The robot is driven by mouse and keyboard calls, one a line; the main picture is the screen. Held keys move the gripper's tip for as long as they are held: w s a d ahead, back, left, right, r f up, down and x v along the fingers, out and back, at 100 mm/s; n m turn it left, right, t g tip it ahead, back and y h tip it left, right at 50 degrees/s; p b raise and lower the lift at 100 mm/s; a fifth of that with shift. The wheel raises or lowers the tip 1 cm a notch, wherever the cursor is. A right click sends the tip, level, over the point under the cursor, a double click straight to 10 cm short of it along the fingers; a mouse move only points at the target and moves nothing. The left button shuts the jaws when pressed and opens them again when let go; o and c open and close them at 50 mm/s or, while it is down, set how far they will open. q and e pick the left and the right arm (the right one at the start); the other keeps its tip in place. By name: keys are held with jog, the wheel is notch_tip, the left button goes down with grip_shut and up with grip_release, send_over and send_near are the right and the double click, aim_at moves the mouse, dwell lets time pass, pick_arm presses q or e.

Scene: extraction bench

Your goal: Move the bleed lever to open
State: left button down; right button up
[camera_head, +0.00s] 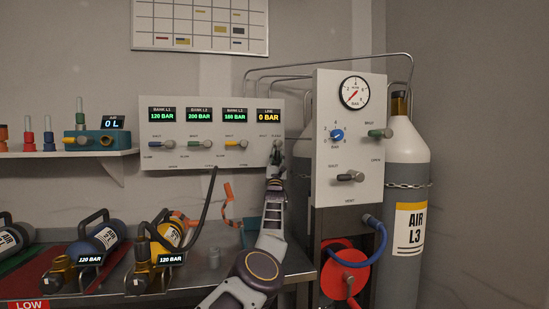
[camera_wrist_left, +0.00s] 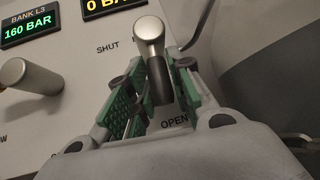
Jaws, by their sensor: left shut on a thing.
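The bleed lever (camera_head: 277,146) is on the white wall panel (camera_head: 180,158), below the LINE display reading 0 BAR. In the left wrist view the lever (camera_wrist_left: 150,35) has a silver pivot end at the top and a dark handle pointing down toward the OPEN label; the SHUT label is to its left. My left gripper (camera_head: 275,168) reaches up to it from below. Its green-padded fingers (camera_wrist_left: 155,95) stand on both sides of the dark handle and are shut on it. My right gripper is not in view.
Bank levers (camera_head: 202,144) sit left on the same panel. A second panel (camera_head: 348,110) with a gauge, blue knob and levers stands close on the right, beside a grey AIR L3 cylinder (camera_head: 407,160). Small cylinders (camera_head: 170,235) and an orange-ended hose (camera_head: 228,192) are on the bench below.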

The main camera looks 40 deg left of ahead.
pick_arm(q)
jog(key=shift+w+d+f+n+g+y, duration=0.1)
jog(key=shift+w+d+n+g+y, duration=0.1)
jog(key=shift+n+y, duration=0.25)
jog(key=shift+w+d+n+g+y, duration=0.1)
jog(key=shift+n+g+y, duration=0.1)
jog(key=shift+n+y, duration=0.25)
jog(key=shift+n+g+y, duration=0.3)
jog(key=shift+n, duration=0.2)
jog(key=c, duration=1.3)
grip_release()
jog(key=shift+o, duration=0.2)
jog(key=shift+s+d+f, duration=0.2)
jog(key=shift+s+f, duration=0.05)
jog(key=shift+f, duration=0.1)
jog(key=v, duration=0.6)
jog(key=shift+s, duration=0.15)
